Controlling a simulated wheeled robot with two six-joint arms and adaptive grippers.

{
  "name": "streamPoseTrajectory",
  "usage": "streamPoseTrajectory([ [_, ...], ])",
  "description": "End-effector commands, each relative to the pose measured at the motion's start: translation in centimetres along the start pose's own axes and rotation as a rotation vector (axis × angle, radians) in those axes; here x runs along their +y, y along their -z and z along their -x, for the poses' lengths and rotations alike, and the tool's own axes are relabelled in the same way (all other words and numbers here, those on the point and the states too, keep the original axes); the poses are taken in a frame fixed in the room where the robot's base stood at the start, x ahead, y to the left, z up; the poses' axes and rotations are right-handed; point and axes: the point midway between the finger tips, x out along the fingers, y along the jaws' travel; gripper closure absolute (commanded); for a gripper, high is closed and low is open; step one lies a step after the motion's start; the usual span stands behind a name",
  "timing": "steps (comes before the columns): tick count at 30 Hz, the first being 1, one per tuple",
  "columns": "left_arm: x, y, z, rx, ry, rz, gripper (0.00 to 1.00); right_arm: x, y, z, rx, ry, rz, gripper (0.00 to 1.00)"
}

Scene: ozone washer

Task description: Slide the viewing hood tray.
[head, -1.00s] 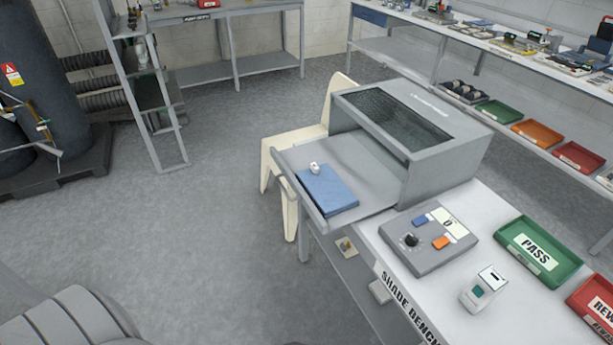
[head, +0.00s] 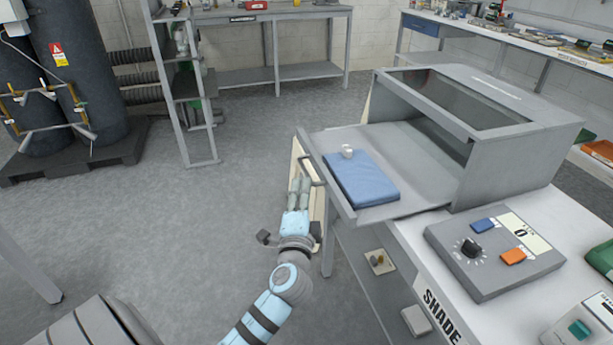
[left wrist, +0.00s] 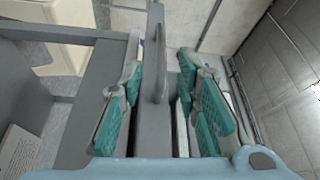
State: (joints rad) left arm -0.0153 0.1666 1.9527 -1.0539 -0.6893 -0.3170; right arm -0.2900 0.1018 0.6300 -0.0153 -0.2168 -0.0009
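The grey viewing hood (head: 505,140) stands on the bench. Its tray (head: 418,165) sticks out of the open front to the left. A folded blue cloth (head: 362,180) lies on the tray, with a small white piece (head: 347,151) at its far end. A bar handle (head: 312,172) is on the tray's outer front edge. My left gripper (head: 301,182) is at this handle. In the left wrist view its teal-padded fingers (left wrist: 160,102) are apart, one on each side of the handle (left wrist: 158,75), with gaps visible. My right gripper is out of view.
A control box (head: 490,255) with a dial and blue and orange buttons sits on the bench beside the hood.

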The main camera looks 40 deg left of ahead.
Motion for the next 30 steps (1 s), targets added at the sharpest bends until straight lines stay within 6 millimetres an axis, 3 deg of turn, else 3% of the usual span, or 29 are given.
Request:
streamPoseTrajectory([
  [6, 0.1, 0.0, -5.6, 0.002, 0.001, 0.001, 0.70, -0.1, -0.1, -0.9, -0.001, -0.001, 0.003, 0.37],
  [12, 0.2, 0.0, -8.2, 0.002, -0.002, 0.002, 0.70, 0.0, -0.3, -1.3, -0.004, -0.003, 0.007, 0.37],
  [22, 0.2, 0.0, -8.7, 0.003, -0.004, 0.003, 0.72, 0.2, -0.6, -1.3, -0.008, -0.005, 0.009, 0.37],
  [27, 0.2, 0.0, -8.7, 0.003, -0.004, 0.003, 0.99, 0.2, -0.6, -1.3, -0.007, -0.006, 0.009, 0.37],
  [30, 0.2, 0.0, -8.6, 0.003, -0.004, 0.003, 1.00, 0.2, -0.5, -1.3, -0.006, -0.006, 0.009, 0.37],
])
